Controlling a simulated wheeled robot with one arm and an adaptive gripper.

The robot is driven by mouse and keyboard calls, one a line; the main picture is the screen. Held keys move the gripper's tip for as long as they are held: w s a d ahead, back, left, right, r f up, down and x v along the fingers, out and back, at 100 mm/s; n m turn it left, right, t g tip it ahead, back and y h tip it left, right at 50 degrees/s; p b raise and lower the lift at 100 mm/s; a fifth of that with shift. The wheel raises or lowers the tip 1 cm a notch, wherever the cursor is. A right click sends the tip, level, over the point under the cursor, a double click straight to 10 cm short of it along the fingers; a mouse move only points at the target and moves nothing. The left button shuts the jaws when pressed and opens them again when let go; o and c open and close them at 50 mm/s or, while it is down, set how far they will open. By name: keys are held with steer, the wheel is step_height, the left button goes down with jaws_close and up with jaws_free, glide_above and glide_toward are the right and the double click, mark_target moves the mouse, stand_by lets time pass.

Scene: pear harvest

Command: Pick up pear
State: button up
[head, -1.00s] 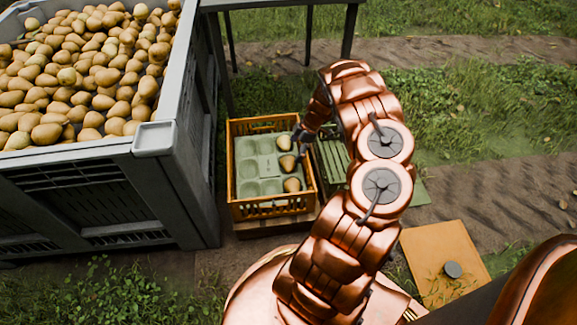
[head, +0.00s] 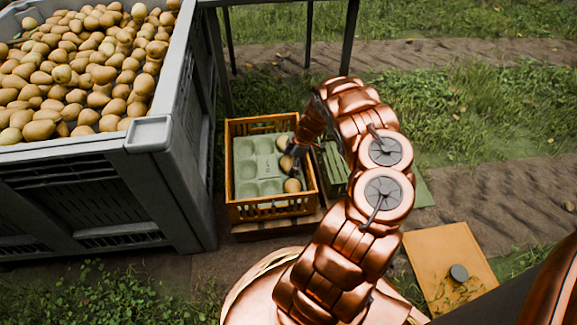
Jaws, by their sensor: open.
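Three pears sit in the right column of a pale green moulded tray (head: 245,170) inside an orange crate (head: 265,212). The far pear (head: 282,142) and the near pear (head: 292,185) show clearly. The middle pear (head: 286,161) is partly hidden by my gripper (head: 292,156). My gripper is open and reaches down over the crate's right side, at the middle pear. I cannot tell whether its fingers touch the pear. Many more pears (head: 75,75) fill a large grey bin at the left.
The grey bin (head: 185,185) stands tall close to the crate's left. A green slatted crate (head: 334,170) is right of the orange crate, partly behind my arm. An orange board (head: 445,255) with a dark round object lies at the lower right. Grass and soil lie behind.

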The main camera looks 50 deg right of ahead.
steer(key=c, duration=1.2)
